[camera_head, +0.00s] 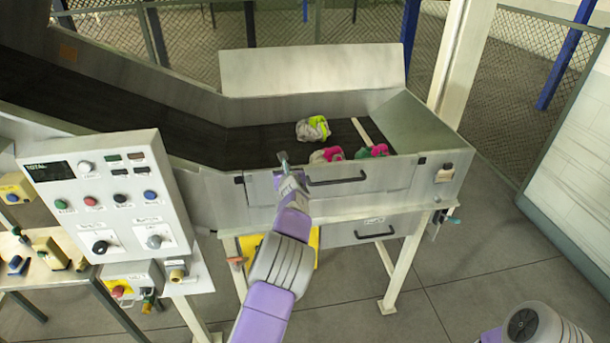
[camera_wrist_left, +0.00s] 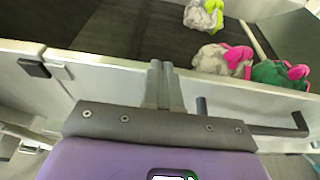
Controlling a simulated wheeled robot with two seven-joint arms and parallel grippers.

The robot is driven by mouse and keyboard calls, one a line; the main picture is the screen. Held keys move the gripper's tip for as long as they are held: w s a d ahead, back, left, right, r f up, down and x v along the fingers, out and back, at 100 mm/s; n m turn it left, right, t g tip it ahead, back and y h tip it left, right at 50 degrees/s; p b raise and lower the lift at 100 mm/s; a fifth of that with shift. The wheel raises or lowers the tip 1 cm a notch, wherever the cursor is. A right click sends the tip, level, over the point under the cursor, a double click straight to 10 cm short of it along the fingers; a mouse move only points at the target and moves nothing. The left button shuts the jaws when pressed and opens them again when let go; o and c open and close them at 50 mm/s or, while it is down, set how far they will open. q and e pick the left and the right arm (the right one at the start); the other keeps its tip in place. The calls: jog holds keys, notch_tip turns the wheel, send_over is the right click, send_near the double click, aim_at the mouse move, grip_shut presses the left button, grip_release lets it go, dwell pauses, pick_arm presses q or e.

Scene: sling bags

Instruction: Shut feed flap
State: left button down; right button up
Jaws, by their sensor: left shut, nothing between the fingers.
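The feed flap (camera_head: 365,186) is the pale front panel of the conveyor's feed end, with a long black handle (camera_head: 338,181). It looks about upright, but I cannot tell whether it is fully closed. It also shows in the left wrist view (camera_wrist_left: 215,93), with the handle (camera_wrist_left: 255,128) right of my fingers. My left gripper (camera_head: 283,157) is shut and empty at the flap's top edge, left of the handle. Its fingertips (camera_wrist_left: 159,66) overlap that edge in the wrist view; contact is unclear. My right gripper is out of view; only part of that arm shows at lower right.
A control panel (camera_head: 108,195) stands left. A lower drawer-like panel (camera_head: 352,231) sits below.

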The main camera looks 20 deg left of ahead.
pick_arm(q)
jog(key=shift+w, duration=0.1)
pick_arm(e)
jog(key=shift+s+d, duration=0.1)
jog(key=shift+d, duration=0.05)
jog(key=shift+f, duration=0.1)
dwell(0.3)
